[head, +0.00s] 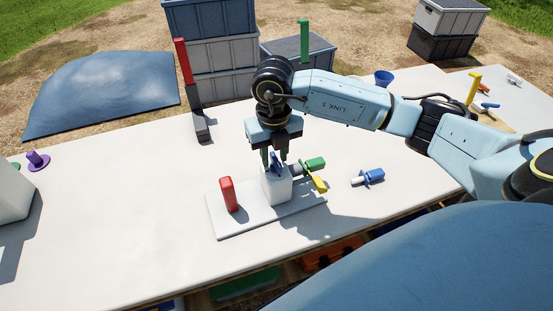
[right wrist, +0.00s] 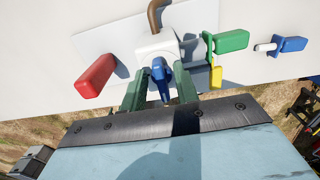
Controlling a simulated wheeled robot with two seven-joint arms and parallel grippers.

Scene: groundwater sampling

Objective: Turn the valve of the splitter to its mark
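The splitter is a white block (head: 276,188) on a pale base plate (head: 250,219). A blue valve handle (right wrist: 160,80) sits on the block; it shows only partly in the head view (head: 275,166). A red upright piece (head: 228,194) stands on the plate at the left. A green fitting (head: 311,165) and a yellow piece (head: 319,184) are at the block's right. My right gripper (head: 275,157) points down over the block. In the right wrist view its green fingers (right wrist: 160,92) are apart, one on each side of the blue handle, with gaps visible. I cannot identify the mark.
A blue plug (head: 368,177) lies right of the splitter. A purple plug (head: 38,160) and a pale box (head: 10,195) are at the left. Stacked crates (head: 218,55) stand behind the table, near a red stick (head: 183,62). The table left of the plate is clear.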

